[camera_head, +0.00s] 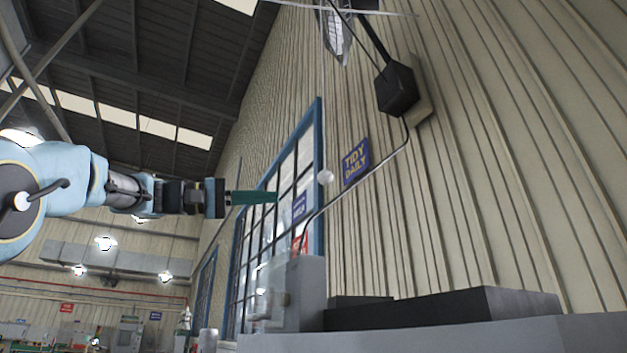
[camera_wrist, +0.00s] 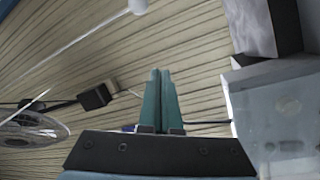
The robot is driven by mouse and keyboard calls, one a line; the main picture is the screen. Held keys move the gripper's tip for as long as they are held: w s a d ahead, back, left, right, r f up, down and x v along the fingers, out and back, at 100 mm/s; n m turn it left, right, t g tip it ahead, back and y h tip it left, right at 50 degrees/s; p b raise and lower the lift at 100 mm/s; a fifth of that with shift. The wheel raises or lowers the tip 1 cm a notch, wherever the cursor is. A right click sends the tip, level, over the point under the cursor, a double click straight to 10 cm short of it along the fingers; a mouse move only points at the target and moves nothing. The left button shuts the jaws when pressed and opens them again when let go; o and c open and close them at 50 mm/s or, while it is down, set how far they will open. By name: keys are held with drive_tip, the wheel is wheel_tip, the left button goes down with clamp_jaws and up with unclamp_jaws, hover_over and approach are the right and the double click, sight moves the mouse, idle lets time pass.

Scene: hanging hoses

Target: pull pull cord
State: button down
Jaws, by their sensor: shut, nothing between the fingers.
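The pull cord ends in a white ball (camera_head: 325,177), which hangs in front of the wall in the head view, with a thin line rising above it. In the wrist view the white ball (camera_wrist: 138,6) is at the top edge, and a pale cord runs from it to the lower left. My gripper (camera_head: 275,197) points right with its teal fingers together and empty. The ball is to the right of the fingertips and slightly higher, apart from them in the picture; the depth between them is unclear. In the wrist view the closed fingers (camera_wrist: 160,72) stand below the ball.
A black box (camera_head: 397,90) on the ribbed wall has a thin hose curving down to a grey machine (camera_head: 306,280). A caged fan (camera_head: 337,36) is at the top. A blue-framed window (camera_head: 290,175) and a "Tidy daily" sign (camera_head: 355,161) are behind.

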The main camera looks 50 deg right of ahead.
drive_tip(key=s+r+g, duration=0.1)
drive_tip(key=s+a+r+m, duration=0.1)
drive_tip(key=shift+s+r+m+g+y, duration=0.1)
drive_tip(key=shift+r+m+g+y, duration=0.2)
drive_tip(key=shift+r+g, duration=0.1)
drive_tip(key=r+p+x, duration=0.1)
drive_tip(key=p+x, duration=0.4)
drive_tip(key=x, duration=0.4)
drive_tip(key=shift+s+a+f+p, duration=0.25)
drive_tip(key=shift+s+a+f, duration=0.3)
drive_tip(key=shift+f, duration=0.25)
drive_tip(key=shift+s+a+f+p, duration=0.25)
drive_tip(key=shift+s+a+f, duration=0.1)
drive_tip(key=shift+s+f, duration=0.35)
drive_tip(key=shift+f, duration=0.2)
